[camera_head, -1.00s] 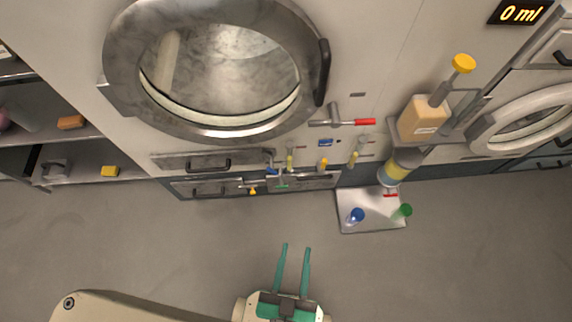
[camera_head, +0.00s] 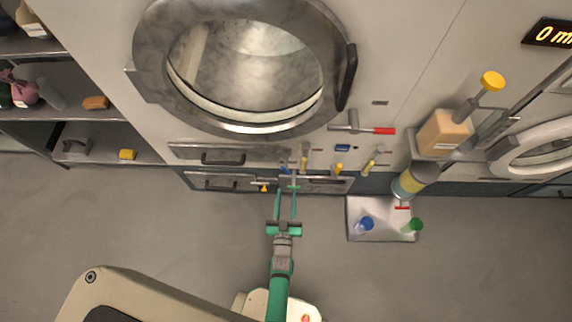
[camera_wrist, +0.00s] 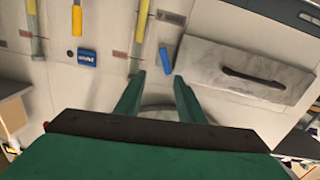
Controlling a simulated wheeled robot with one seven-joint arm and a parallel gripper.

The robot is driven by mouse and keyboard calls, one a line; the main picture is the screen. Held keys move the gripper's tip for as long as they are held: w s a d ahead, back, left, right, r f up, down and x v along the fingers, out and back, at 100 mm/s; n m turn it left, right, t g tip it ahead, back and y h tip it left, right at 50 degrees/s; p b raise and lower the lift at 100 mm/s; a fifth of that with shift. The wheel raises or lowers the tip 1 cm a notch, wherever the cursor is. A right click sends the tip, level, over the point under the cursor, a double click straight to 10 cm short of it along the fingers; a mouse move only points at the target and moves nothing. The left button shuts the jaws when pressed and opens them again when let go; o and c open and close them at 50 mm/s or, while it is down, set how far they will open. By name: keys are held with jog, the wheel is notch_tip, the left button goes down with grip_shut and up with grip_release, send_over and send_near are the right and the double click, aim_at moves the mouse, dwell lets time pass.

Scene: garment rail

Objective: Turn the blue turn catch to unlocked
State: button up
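The blue turn catch (camera_head: 285,170) is a small blue handle on the machine's lower front, below the round door. In the wrist view its blue handle (camera_wrist: 165,59) hangs roughly upright, just beyond my fingertips and between them. My gripper (camera_head: 286,195) has two green fingers, spread apart with nothing between them. In the wrist view the gripper (camera_wrist: 159,76) points at the panel, with a gap to the blue handle. I cannot tell whether the catch reads locked or unlocked.
A drawer (camera_wrist: 247,72) with a dark handle sits beside the catch. A red-tipped door lever (camera_head: 380,130) is above. A tray (camera_head: 380,235) with blue and green items stands on the floor.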

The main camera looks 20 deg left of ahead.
aim_at(286, 164)
jog(key=shift+n+y, duration=0.3)
jog(key=x, duration=0.9)
jog(key=f+x, duration=0.1)
jog(key=x, duration=0.4)
jog(key=shift+w+a+f, duration=0.1)
jog(key=shift+a, duration=0.2)
